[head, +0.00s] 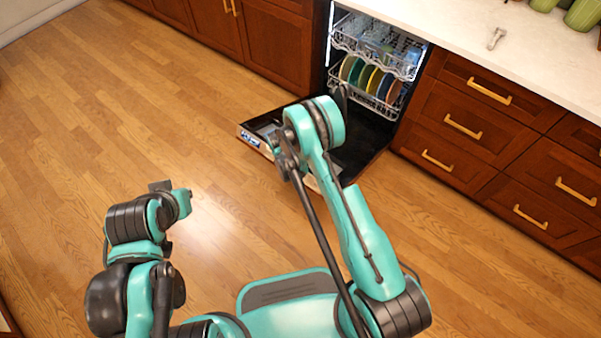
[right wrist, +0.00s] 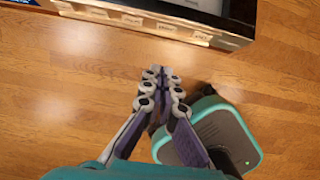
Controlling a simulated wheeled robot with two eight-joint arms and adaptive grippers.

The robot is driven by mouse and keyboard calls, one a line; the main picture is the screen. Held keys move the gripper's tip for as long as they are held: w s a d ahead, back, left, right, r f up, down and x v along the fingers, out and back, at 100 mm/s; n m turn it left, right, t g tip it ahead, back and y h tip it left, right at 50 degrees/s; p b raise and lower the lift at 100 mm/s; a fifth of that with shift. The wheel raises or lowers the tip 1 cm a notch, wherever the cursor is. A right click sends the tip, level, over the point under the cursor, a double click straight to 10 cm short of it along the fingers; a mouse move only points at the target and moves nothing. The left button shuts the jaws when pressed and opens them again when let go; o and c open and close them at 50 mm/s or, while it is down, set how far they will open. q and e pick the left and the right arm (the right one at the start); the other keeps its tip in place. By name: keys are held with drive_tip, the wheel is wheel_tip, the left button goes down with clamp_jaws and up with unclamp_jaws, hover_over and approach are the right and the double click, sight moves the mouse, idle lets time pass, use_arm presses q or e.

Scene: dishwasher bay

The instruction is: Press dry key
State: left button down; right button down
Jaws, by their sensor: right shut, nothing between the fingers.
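The dishwasher's open door (head: 362,170) is lowered flat, and its front edge carries the control panel (head: 250,138). In the right wrist view the panel (right wrist: 150,22) crosses the top as a strip with several small pale keys (right wrist: 165,26). Their labels are too small to read, so I cannot tell which is the dry key. My right gripper (right wrist: 160,78) is shut and empty, its fingertips pointing toward the panel but apart from it, over the floor. In the head view my right arm hides it. My left arm's end (head: 162,186) is at the left, away from the dishwasher; its fingers are not clear.
Dish racks (head: 375,75) with several coloured plates stand inside the dishwasher. Wooden drawers (head: 470,130) are at right and cabinets (head: 240,40) at left, under a pale counter (head: 470,30). The wooden floor (head: 90,130) is clear in front and to the left.

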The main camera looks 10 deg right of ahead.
drive_tip(key=w+d+f+b, duration=0.1)
drive_tip(key=f, duration=0.2)
drive_tip(key=w+d+f+b, duration=0.1)
drive_tip(key=d+f+b, duration=0.1)
drive_tip(key=f, duration=0.2)
drive_tip(key=w+d+f+b, duration=0.1)
drive_tip(key=f+b, duration=0.1)
drive_tip(key=f, duration=0.2)
drive_tip(key=shift+w+d+f, duration=0.2)
drive_tip(key=shift+w, duration=0.1)
